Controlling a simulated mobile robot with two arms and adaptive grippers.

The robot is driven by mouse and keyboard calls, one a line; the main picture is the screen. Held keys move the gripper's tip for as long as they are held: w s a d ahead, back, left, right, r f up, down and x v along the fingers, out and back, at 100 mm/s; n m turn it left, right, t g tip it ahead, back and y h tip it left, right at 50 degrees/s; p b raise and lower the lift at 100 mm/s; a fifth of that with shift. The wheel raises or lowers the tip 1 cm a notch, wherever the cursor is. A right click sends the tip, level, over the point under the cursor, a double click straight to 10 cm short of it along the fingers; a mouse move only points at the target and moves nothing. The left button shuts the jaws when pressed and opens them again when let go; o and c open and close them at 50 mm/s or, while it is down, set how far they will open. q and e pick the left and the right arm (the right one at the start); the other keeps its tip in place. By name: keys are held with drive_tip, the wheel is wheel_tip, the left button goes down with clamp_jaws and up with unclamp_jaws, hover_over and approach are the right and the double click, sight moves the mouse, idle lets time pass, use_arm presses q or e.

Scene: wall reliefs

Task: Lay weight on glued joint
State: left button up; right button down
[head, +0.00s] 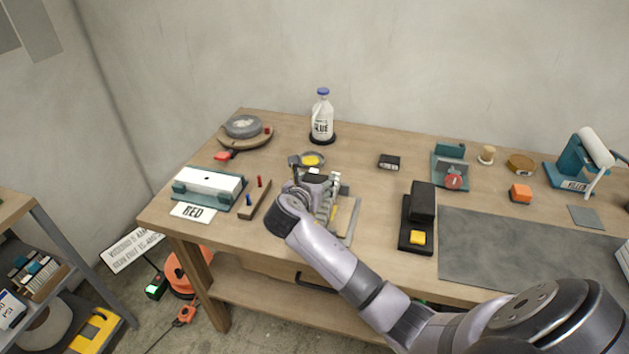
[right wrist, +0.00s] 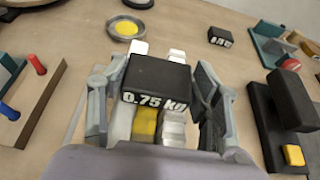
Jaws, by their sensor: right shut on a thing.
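My right gripper (head: 318,190) is over the left part of the bench. In the right wrist view its two fingers (right wrist: 157,90) are shut on the sides of a black block marked 0.75 kg, the weight (right wrist: 156,80). Directly below the weight are pale grey pieces (right wrist: 174,128) and a yellow piece (right wrist: 145,122), partly hidden by it; these seem to be the joint. I cannot tell whether the weight touches them. A light board with a metal edge (head: 346,218) shows beside the gripper in the head view. My left gripper is not in view.
A small black block (head: 389,162) lies to the right. A glue bottle (head: 322,118) and a dish with yellow content (head: 311,160) stand behind. A black stand (head: 410,238) is to the right, and a wooden pen holder (head: 255,200) to the left.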

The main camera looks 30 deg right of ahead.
drive_tip(key=shift+f, duration=0.4)
drive_tip(key=c, duration=0.5)
unclamp_jaws()
drive_tip(key=shift+f, duration=0.15)
drive_tip(key=shift+r, duration=0.2)
drive_tip(key=v, duration=1.2)
drive_tip(key=shift+s+r+b, duration=0.1)
drive_tip(key=shift+r+b, duration=0.3)
drive_tip(key=shift+r, duration=0.05)
